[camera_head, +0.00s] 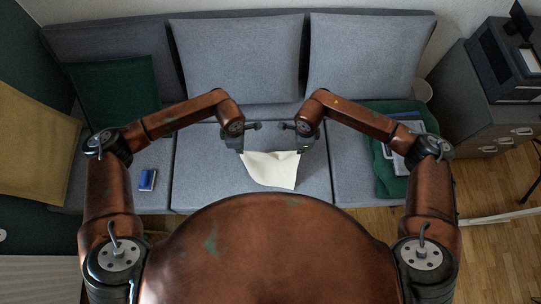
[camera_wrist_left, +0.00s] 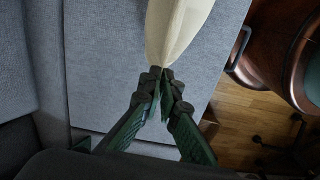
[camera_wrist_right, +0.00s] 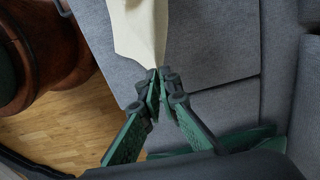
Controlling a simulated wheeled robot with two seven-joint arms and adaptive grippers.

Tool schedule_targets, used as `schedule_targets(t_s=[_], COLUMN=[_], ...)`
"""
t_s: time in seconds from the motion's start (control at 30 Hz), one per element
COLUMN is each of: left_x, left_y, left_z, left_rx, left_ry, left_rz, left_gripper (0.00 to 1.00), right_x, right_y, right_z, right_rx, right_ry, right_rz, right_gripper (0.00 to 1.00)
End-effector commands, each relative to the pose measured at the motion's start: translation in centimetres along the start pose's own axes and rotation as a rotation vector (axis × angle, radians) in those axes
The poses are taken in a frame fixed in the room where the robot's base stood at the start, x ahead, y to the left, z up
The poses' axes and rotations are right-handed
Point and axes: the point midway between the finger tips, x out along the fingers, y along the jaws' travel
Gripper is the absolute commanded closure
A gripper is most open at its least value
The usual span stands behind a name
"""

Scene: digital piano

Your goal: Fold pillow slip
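The pillow slip (camera_head: 270,170) is a cream cloth hanging over the middle seat of the grey sofa. Its top corners are at my two grippers, and its lower edge droops toward the sofa's front. My left gripper (camera_head: 243,150) is at its upper left corner; in the left wrist view the fingertips (camera_wrist_left: 165,76) are closed on the cloth (camera_wrist_left: 175,30). My right gripper (camera_head: 300,150) is at its upper right corner; in the right wrist view the fingertips (camera_wrist_right: 157,74) pinch the cloth (camera_wrist_right: 140,30). I cannot tell whether the cloth's lower part touches the seat.
The grey sofa (camera_head: 205,170) has a blue box (camera_head: 147,180) on its left seat. A green blanket (camera_head: 390,180) with papers or books lies on the right seat. A green cushion (camera_head: 115,90) and a yellow cushion (camera_head: 35,140) are at the left. A cabinet (camera_head: 480,115) stands at the right.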

Motion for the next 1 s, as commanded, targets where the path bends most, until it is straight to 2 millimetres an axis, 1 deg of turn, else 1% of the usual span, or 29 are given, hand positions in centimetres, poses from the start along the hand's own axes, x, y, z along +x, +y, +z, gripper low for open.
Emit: schedule_targets(t_s=[0.03, 0.2, 1.0], left_x=[-1.01, -1.67, -1.67], left_y=[0.01, -0.02, 0.00], left_z=[0.01, 0.01, -0.02], left_rx=[0.000, 0.001, 0.000], left_ry=[0.000, 0.001, 0.001], left_rz=[0.002, 0.000, 0.000], left_gripper=[1.00, 1.00, 1.00], right_x=[-1.00, -1.71, -1.74], right_y=[0.01, 0.04, 0.04], right_z=[0.00, -0.02, 0.03], right_rx=[0.000, 0.001, 0.000], right_ry=[0.001, 0.000, 0.000], right_rz=[-0.002, 0.000, 0.001], right_gripper=[1.00, 1.00, 1.00])
